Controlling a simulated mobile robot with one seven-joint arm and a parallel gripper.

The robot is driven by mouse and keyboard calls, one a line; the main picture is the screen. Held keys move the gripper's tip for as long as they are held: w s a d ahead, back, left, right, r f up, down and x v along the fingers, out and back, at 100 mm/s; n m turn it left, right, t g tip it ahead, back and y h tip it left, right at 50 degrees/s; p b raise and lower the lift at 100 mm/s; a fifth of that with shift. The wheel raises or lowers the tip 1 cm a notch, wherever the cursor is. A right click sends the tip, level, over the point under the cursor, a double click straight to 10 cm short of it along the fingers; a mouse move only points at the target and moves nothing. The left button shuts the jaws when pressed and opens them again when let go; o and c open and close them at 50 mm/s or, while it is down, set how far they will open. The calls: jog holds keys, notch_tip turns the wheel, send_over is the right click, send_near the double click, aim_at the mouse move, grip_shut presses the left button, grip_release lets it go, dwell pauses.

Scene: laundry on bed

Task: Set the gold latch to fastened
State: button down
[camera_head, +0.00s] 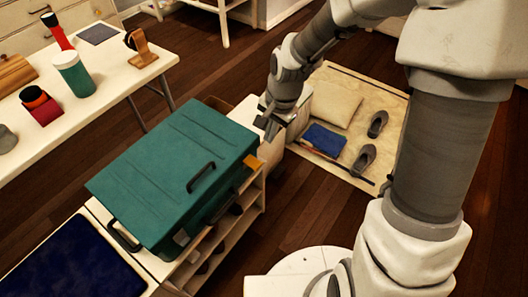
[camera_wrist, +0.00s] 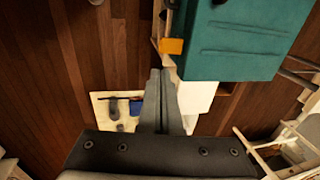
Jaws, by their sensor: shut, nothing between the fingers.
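The gold latch (camera_head: 252,162) is a small orange-gold tab at the right corner of a closed teal case (camera_head: 160,165). In the wrist view the latch (camera_wrist: 171,46) sticks out past the edge of the case (camera_wrist: 250,40). I cannot tell its setting from its angle. My gripper (camera_head: 268,126) is behind the latch in the head view, apart from it. Its fingers (camera_wrist: 159,74) are together and empty in the wrist view, with the latch just beyond their tips. A second, pale clasp (camera_head: 181,237) shows on the case's near side.
The case lies on a low shelf unit (camera_head: 250,205), with a dark handle (camera_head: 201,177) on top. A white table (camera_head: 110,70) with several items stands at the left. A mat (camera_head: 335,85) with shoes and a blue cloth lies beyond. Wooden floor (camera_head: 310,210) right of the shelf is clear.

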aim_at(260, 165)
jog(key=f+b, duration=0.2)
jog(key=f, duration=0.2)
jog(key=w+a+f+b, duration=0.1)
jog(key=f, duration=0.4)
jog(key=a+f+b, duration=0.1)
jog(key=f+b, duration=0.1)
jog(key=f, duration=0.2)
jog(key=shift+w+f+b, duration=0.25)
jog(key=shift+f+b, duration=0.05)
jog(key=shift+f, duration=0.05)
jog(key=shift+s+d+f+t+y, duration=0.15)
jog(key=shift+f+t+y, duration=0.15)
jog(key=shift+f+y, duration=0.15)
notch_tip(260, 165, down, 7)
jog(key=t+y+b, duration=0.1)
jog(key=t+y, duration=0.1)
jog(key=shift+a+f, duration=0.2)
jog(key=shift+a, duration=0.05)
dwell(1.0)
jog(key=shift+r+y, duration=0.1)
jog(key=shift+y, duration=0.15)
dwell(1.1)
